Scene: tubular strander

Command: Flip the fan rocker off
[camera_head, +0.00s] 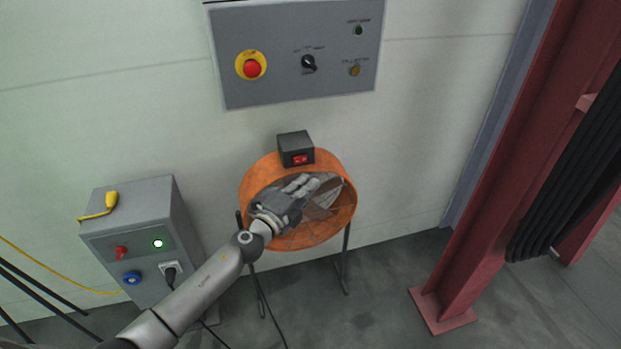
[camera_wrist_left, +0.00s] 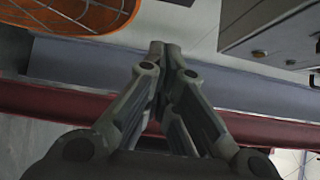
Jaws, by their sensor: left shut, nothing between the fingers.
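The orange drum fan (camera_head: 262,165) stands on thin legs against the wall. A dark switch box (camera_head: 294,142) sits on top of its rim, with a red rocker (camera_head: 299,159) on its front face. My left gripper (camera_head: 318,183) is in front of the fan's opening, below and slightly right of the rocker, apart from it. Its fingers are shut and empty. In the left wrist view the closed fingertips (camera_wrist_left: 165,48) point up the picture, with part of the orange fan (camera_wrist_left: 95,12) at the top left. My right gripper is not in view.
A grey control panel (camera_head: 340,85) with a red emergency button (camera_head: 252,68) hangs above the fan. A grey box (camera_head: 135,215) with a lit green button and a plug stands at the left. A red steel column (camera_head: 480,230) rises at the right. Cables lie on the floor.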

